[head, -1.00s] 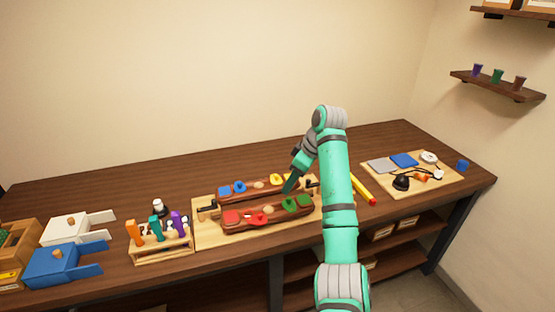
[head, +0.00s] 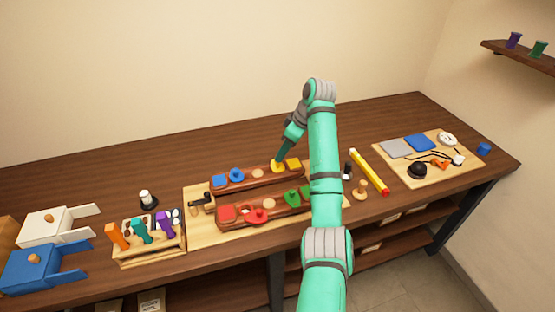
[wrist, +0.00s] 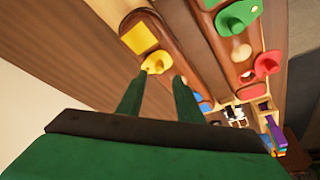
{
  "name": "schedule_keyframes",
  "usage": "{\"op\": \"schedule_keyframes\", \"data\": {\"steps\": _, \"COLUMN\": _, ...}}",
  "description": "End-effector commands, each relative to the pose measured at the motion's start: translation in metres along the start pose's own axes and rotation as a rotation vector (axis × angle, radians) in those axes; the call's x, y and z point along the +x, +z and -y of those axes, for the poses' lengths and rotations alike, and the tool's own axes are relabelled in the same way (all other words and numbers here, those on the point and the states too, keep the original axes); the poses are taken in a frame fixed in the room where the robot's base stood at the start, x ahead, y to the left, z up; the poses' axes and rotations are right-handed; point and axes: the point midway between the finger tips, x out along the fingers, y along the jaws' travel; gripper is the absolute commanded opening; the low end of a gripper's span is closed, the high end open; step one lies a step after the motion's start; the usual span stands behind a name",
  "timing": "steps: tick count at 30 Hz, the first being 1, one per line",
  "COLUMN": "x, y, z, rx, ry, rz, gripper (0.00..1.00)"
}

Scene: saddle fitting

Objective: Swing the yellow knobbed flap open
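The yellow knobbed flap (head: 277,168) sits on the rear brown bar (head: 258,181), beside a yellow square (head: 294,165). It also shows in the wrist view (wrist: 155,65), just beyond my fingertips, with the yellow square (wrist: 139,39) above it there. My gripper (head: 279,160) is over the flap in the head view. In the wrist view my gripper (wrist: 159,79) has its two fingers spread, with nothing seen between them. Whether a fingertip touches the flap or its knob I cannot tell.
The front bar (head: 270,218) carries a red flap (head: 257,216) and a green flap (head: 292,197). A blue flap (head: 236,175) shares the rear bar. A yellow stick (head: 369,172) lies right of my arm, and a tool rack (head: 150,250) stands left of the board.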

Motion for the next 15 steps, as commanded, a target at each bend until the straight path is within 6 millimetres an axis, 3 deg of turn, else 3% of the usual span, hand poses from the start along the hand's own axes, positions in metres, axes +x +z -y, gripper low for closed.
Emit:
{"op": "schedule_keyframes", "data": {"steps": 6, "x": 0.036, "y": 0.001, "z": 0.000, "rx": 0.001, "ry": -0.001, "rz": 0.001, "gripper": 0.33}}
{"op": "schedule_keyframes", "data": {"steps": 15, "x": 0.056, "y": -0.004, "z": 0.002, "rx": -0.005, "ry": -0.003, "rz": 0.001, "gripper": 0.33}}
